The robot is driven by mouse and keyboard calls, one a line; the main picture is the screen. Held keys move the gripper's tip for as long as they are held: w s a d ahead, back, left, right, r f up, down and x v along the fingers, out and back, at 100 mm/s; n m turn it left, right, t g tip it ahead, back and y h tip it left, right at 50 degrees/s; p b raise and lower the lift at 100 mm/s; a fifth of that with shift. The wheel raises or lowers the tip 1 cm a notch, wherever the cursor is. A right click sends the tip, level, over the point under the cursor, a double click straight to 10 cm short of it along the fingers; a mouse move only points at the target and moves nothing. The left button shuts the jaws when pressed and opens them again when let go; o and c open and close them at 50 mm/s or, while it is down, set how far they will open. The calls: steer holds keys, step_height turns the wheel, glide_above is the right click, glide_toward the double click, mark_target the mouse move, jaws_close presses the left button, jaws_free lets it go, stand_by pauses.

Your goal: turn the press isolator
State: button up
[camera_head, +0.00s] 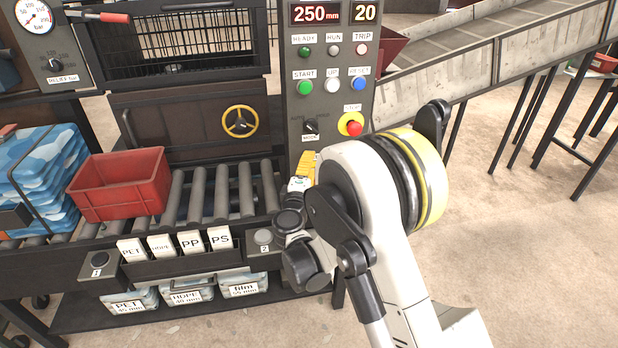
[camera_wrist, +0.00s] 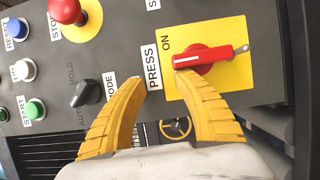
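The press isolator (camera_wrist: 205,57) is a red handle on a yellow plate marked ON, beside a PRESS label (camera_wrist: 152,68), in the wrist view. The handle lies across the picture, its left end near my right fingertip. I cannot tell whether they touch. My gripper (camera_wrist: 160,80) has two yellow fingers with a clear gap between the tips and nothing held in it. The left fingertip is below the PRESS label, off the plate. In the head view my gripper (camera_head: 304,168) is at the lower part of the control panel (camera_head: 297,128), and my arm hides the isolator.
A black mode selector (camera_wrist: 86,93) and red stop button (camera_wrist: 66,10) are left of the fingers in the wrist view. A roller conveyor (camera_head: 220,190) with a red crate (camera_head: 120,184) is left of my gripper. Open floor (camera_head: 520,240) lies to the right.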

mark_target(313, 149)
step_height(313, 149, up, 4)
steer(key=shift+r, duration=0.2)
steer(key=shift+s+d+f, duration=0.1)
steer(key=shift+d+f, duration=0.15)
steer(key=shift+d, duration=0.05)
steer(key=s+d+f+m+g+y+p, duration=0.1)
steer(key=s+d+m+g+y+p, duration=0.2)
steer(key=m, duration=0.4)
steer(key=s+d+f+m+g+y+p, duration=0.2)
steer(key=s+m+y, duration=0.1)
steer(key=s+m, duration=0.3)
steer(key=shift+m, duration=0.3)
steer(key=b+x, duration=0.3)
steer(key=x, duration=0.8)
steer(key=shift+w+r, duration=0.15)
jaws_close()
